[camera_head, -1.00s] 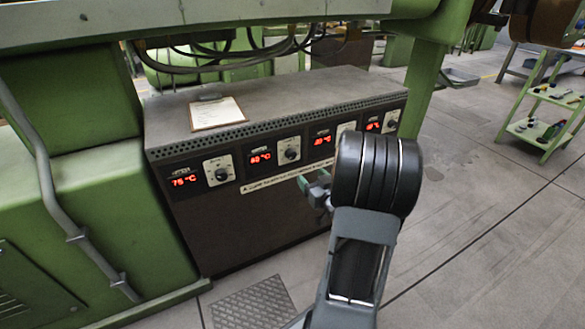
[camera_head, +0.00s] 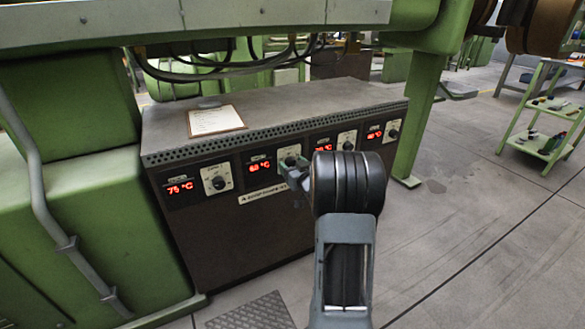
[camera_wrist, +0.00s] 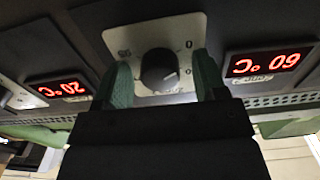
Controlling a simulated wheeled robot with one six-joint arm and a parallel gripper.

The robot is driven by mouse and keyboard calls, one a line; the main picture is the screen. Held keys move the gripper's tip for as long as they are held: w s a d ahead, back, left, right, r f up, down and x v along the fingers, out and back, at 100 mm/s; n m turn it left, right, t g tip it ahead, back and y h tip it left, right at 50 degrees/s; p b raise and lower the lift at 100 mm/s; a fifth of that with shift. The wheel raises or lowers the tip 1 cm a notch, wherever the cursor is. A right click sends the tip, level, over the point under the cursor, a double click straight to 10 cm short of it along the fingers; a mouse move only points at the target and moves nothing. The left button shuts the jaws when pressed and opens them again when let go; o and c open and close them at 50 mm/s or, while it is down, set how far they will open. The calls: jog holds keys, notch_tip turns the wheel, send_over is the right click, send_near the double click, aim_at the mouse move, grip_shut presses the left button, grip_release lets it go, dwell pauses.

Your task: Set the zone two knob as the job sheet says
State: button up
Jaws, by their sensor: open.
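The zone two knob (camera_wrist: 158,70) is a dark round knob on a pale square plate (camera_wrist: 186,30), upside down in the wrist view. A short pale mark shows at its lower right edge. The red display (camera_wrist: 268,62) beside it seems to read 60 °C. My gripper (camera_wrist: 163,62) is open, with one green finger on each side of the knob. I cannot tell whether either finger touches it. In the head view my gripper (camera_head: 296,174) is at the second knob (camera_head: 289,154) from the left. The job sheet (camera_head: 215,120) lies on the cabinet top; its writing is too small to read.
The dark cabinet (camera_head: 250,228) has a row of displays and knobs. The leftmost knob (camera_head: 218,183) is clear; my arm partly covers the third display. A green machine frame (camera_head: 90,210) stands at left. Open floor (camera_head: 470,240) lies at right, with a green shelf trolley (camera_head: 540,145) beyond.

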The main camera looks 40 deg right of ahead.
jog(key=shift+w, duration=0.1)
jog(key=c, duration=0.9)
